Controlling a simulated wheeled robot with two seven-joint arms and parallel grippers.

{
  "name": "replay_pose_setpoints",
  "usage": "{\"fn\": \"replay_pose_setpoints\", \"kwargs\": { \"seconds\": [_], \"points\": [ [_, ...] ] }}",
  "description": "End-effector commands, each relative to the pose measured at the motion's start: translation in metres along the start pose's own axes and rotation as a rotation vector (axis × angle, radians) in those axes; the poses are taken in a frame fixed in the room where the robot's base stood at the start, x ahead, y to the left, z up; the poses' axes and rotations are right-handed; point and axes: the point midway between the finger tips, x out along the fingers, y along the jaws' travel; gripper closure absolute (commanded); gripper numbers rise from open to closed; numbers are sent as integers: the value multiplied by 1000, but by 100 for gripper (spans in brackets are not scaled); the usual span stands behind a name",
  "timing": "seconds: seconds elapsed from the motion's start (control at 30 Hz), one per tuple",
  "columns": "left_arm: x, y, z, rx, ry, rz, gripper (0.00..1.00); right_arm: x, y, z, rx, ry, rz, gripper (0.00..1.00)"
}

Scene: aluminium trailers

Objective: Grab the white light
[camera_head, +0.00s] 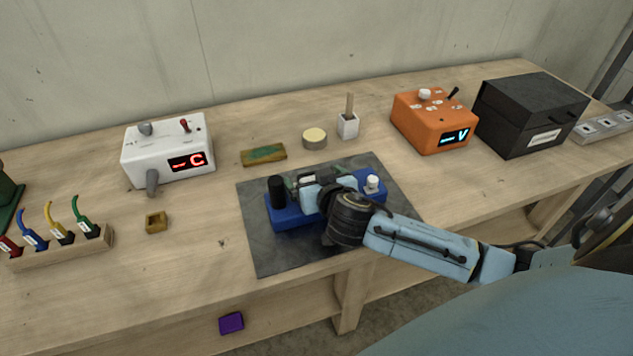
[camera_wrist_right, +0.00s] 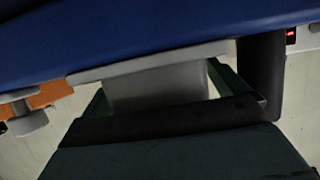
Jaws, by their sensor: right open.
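A blue device (camera_head: 293,219) sits on a dark grey mat (camera_head: 262,255). It carries a black cylinder (camera_head: 276,192) at its left end and a white knob-like piece (camera_head: 373,184) at its right end. My right gripper (camera_head: 306,186) is over the middle of the device, between these two. In the right wrist view the blue body (camera_wrist_right: 120,35) fills the top, and a whitish block (camera_wrist_right: 158,88) on it lies between my open fingers. The white knob-like piece (camera_wrist_right: 28,118) is off to the left there. Which white piece is the light, I cannot tell. My left gripper is not in view.
A white box (camera_head: 160,165) with a red display and an orange box (camera_head: 432,125) stand at the back. A black case (camera_head: 530,105) is at the right. A plug rack (camera_head: 60,250) is at the left.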

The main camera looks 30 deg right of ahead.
Motion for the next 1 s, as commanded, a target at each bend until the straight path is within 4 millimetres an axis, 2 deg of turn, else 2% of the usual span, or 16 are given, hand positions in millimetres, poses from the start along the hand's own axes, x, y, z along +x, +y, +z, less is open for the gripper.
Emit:
{"fn": "replay_pose_setpoints", "kwargs": {
  "seconds": [0.1,0.5,0.53,0.77,0.87,1.0],
  "points": [
    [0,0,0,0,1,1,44,0,0,0,0,0,0,3],
    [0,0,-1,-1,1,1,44,-1,0,-1,0,2,-1,55],
    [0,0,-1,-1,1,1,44,-1,0,-1,0,2,-1,58],
    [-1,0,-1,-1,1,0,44,-2,0,-4,2,2,-1,58],
    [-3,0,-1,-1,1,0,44,-7,-1,-16,3,5,-2,58],
    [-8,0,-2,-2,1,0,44,-18,-1,-44,5,6,-2,58]
  ]
}}
